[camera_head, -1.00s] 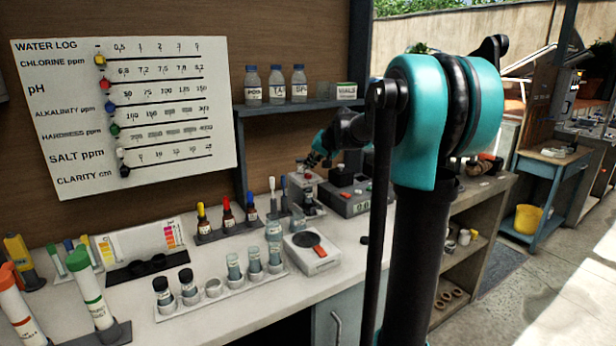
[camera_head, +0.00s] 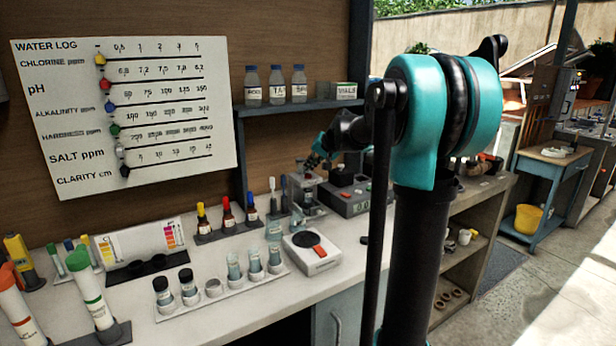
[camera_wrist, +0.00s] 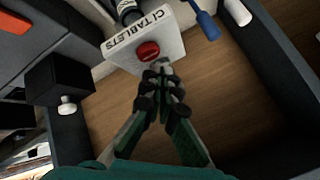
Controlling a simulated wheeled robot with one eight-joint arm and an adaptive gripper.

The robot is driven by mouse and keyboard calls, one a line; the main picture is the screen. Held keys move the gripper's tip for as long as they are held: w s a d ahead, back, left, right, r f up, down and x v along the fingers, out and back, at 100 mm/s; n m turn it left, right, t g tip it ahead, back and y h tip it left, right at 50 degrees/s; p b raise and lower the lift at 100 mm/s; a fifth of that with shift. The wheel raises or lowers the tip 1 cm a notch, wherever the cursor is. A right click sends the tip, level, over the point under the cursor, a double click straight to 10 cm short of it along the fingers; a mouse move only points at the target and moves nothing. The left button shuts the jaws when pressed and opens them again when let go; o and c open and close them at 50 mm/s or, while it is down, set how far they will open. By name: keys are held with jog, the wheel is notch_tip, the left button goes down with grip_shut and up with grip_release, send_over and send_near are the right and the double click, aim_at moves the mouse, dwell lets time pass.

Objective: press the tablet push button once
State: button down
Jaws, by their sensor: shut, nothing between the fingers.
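In the wrist view, a pale box labelled "Cl TABLETS" (camera_wrist: 158,38) stands at the top centre. Its round red push button (camera_wrist: 148,51) is on the side facing my gripper. My gripper (camera_wrist: 161,68) is shut and empty, its fingertips just below and right of the button in the picture. I cannot tell whether they touch it.
A grey box with a display (camera_head: 350,198) stands right of the dispenser. Dropper bottles (camera_head: 227,215) and a white device with a dark round top (camera_head: 311,252) are nearby. In the wrist view, a blue-handled tool (camera_wrist: 204,20) lies close to the right of the tablet box.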

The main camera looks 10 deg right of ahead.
aim_at(310, 176)
jog(key=shift+f, duration=0.2)
dwell(0.5)
jog(key=shift+f, duration=0.25)
jog(key=shift+f, duration=0.4)
dwell(0.7)
jog(key=shift+r, duration=0.85)
jog(key=shift+r, duration=2.55)
